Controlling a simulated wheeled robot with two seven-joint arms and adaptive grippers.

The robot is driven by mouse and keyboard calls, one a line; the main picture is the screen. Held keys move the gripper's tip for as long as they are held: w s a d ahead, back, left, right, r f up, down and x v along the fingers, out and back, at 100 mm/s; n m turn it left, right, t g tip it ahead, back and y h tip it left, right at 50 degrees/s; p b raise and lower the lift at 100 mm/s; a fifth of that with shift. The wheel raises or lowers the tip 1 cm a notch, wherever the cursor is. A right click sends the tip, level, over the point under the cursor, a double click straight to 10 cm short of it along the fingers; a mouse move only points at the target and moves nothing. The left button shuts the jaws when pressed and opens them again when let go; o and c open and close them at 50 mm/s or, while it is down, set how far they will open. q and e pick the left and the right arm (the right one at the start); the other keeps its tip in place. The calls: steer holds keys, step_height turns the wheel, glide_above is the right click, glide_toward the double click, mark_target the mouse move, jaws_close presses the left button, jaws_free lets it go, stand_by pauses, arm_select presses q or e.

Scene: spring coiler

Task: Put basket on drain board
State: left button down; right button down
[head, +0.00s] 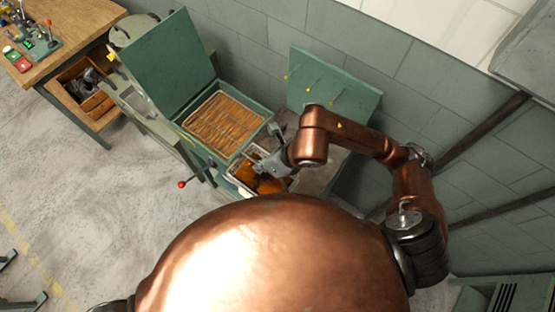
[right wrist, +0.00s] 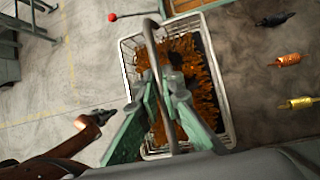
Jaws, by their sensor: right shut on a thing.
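The wire basket (head: 238,182) holds a heap of orange-brown pieces and is partly hidden by my right arm in the head view. It shows more fully in the right wrist view (right wrist: 128,65), with its grey handle arched over the load. My right gripper (head: 268,165) is shut on this handle; its green fingers (right wrist: 165,95) cross it in the right wrist view. I cannot tell whether the basket hangs or rests. The grey-brown surface right of it (head: 318,175) may be the drain board. A copper arm end at the left of the wrist view (right wrist: 95,118) seems to be my left; its jaws are unclear.
A green tank (head: 252,112) with brown contents and a raised lid (head: 168,62) stands behind the basket. A red-knobbed lever (head: 182,184) sticks out in front. A green panel with yellow-tipped pegs (head: 332,85) stands at the wall. A wooden bench (head: 70,35) is far left.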

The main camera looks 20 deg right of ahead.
steer(key=w+d+f, duration=0.1)
steer(key=f, duration=0.1)
steer(key=w+d+f, duration=0.2)
steer(key=w+d+f+p, duration=0.1)
steer(key=d+f, duration=0.1)
steer(key=shift+w+d, duration=0.2)
steer(key=f, duration=0.2)
steer(key=f+p, duration=0.1)
steer(key=f, duration=0.1)
steer(key=shift+w+d, duration=0.25)
steer(key=shift+d, duration=0.05)
steer(key=c, duration=2.5)
jaws_free()
steer(key=shift+f, duration=0.15)
steer(key=o, duration=0.4)
steer(key=shift+d, duration=0.1)
steer(key=b+v, duration=0.1)
steer(key=v, duration=1.1)
steer(key=shift+s, duration=0.1)
